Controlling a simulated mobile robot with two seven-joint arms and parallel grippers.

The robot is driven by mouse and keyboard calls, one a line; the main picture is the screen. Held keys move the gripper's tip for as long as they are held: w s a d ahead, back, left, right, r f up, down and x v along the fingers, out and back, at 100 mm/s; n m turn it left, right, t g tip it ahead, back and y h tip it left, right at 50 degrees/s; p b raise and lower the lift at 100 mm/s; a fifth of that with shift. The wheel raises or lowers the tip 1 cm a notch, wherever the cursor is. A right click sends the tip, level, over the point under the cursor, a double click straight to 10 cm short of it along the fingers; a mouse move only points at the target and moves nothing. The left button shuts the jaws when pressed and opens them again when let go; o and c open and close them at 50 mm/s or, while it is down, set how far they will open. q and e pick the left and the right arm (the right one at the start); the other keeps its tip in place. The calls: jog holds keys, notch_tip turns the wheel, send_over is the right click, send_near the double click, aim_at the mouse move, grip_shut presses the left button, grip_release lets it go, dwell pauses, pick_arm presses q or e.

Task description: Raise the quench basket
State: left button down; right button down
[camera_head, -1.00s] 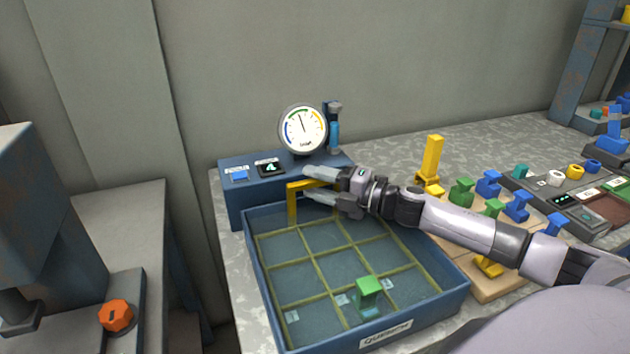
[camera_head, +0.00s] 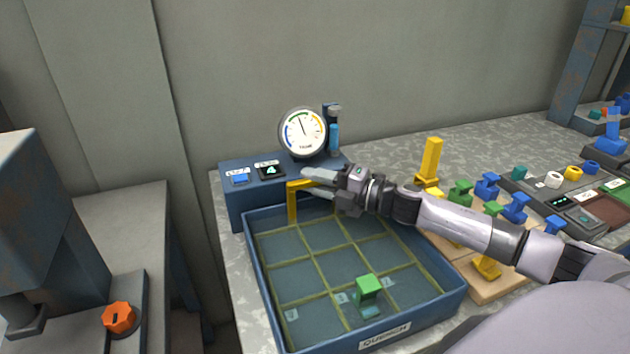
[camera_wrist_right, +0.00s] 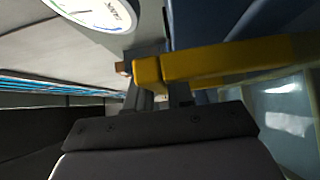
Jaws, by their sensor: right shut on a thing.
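The quench basket is a yellow-green wire grid (camera_head: 312,254) inside a blue tank (camera_head: 455,302) labelled QUENCH. A yellow handle (camera_head: 292,203) stands up at the basket's far left side. My right gripper (camera_head: 318,184) is shut on the top bar of this handle. In the right wrist view the yellow bar (camera_wrist_right: 230,60) runs across the front of the gripper, which hides part of it. A green piece (camera_head: 368,288) stands in a near cell of the basket. My left gripper is not in view.
A blue console (camera_head: 240,203) with a round gauge (camera_head: 303,131), a blue button and a small display stands behind the tank. A wooden board (camera_head: 512,284) with several coloured pieces lies to the right. A machine with an orange knob (camera_head: 119,318) stands at left.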

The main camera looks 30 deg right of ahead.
notch_tip(320, 180, up, 6)
jog(key=p, duration=0.3)
jog(key=shift+f+p, duration=0.15)
jog(key=shift+p, duration=0.2)
jog(key=c, duration=1.1)
grip_release()
jog(key=shift+f, duration=0.15)
